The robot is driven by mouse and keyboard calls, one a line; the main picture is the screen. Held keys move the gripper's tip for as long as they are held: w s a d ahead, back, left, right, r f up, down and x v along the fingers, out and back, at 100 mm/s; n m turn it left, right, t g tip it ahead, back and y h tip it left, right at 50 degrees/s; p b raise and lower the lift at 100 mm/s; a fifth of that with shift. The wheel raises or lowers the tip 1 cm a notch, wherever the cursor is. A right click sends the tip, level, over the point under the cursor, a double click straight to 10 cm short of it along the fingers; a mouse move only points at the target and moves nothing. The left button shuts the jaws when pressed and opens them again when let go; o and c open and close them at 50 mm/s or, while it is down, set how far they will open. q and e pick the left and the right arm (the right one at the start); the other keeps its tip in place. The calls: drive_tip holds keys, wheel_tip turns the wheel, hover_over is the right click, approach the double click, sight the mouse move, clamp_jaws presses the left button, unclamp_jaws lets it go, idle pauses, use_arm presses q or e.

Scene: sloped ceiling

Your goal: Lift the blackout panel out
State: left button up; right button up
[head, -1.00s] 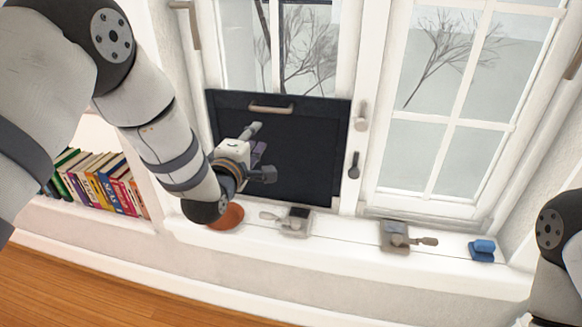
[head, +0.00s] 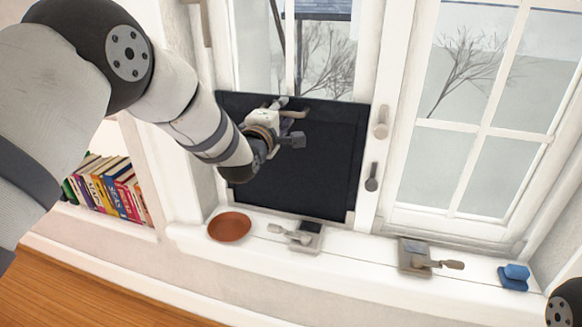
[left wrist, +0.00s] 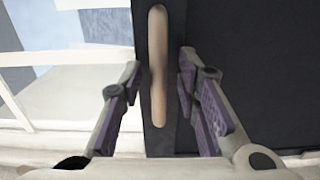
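The blackout panel (head: 325,175) is a dark, flat board standing upright over the lower part of the left window. A tan bar handle (head: 297,114) is on it near its top edge, partly hidden by my gripper. My left gripper (head: 288,122) is at this handle, in front of the panel. In the left wrist view the handle (left wrist: 158,65) runs between the two open fingers (left wrist: 159,85), with a gap on each side. The panel's dark face (left wrist: 260,70) fills the right of that view. My right gripper is out of view.
On the white sill (head: 350,250) are a brown dish (head: 230,227), two grey plates with levers (head: 305,237) (head: 415,257) and a blue object (head: 514,277). A dark lever (head: 371,177) is on the frame right of the panel. Books (head: 110,188) stand on a shelf at left.

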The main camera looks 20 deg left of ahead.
use_arm(q)
drive_tip(key=shift+r, duration=0.1)
drive_tip(key=shift+c, duration=0.2)
clamp_jaws()
drive_tip(key=shift+r+p, duration=1.55)
drive_tip(key=shift+r, duration=3.1)
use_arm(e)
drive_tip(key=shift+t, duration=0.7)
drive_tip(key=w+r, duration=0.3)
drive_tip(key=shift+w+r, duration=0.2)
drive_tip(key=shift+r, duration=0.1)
use_arm(q)
drive_tip(key=s+r+p, duration=0.2)
drive_tip(key=s, duration=1)
drive_tip(key=shift+a+p, duration=0.2)
drive_tip(key=shift+p, duration=0.15)
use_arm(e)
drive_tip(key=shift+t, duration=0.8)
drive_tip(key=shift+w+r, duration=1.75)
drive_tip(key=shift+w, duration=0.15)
